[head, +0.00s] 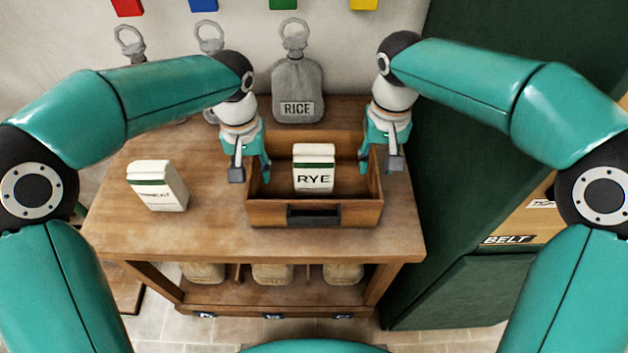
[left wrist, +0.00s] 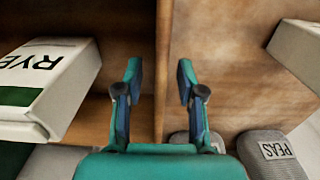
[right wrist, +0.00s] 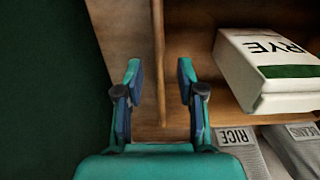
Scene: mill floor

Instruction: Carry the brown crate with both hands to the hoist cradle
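The brown crate (head: 352,215) is an open wooden box on the wooden bench, with a dark handle patch on its front. A white and green RYE packet (head: 314,170) stands inside it. My left gripper (head: 251,172) is at the crate's left wall, and my right gripper (head: 380,164) is at its right wall. In the left wrist view the wall edge (left wrist: 163,60) runs between open fingers with gaps beside it. In the right wrist view the wall edge (right wrist: 158,60) likewise lies between open fingers. I cannot make out the hoist cradle.
A white packet (head: 157,187) stands on the bench (head: 200,235), left of the crate. A grey RICE bag (head: 297,90) and other grey bags stand behind. A dark green structure (head: 440,190) rises close at the right. Several sacks sit on the shelf below.

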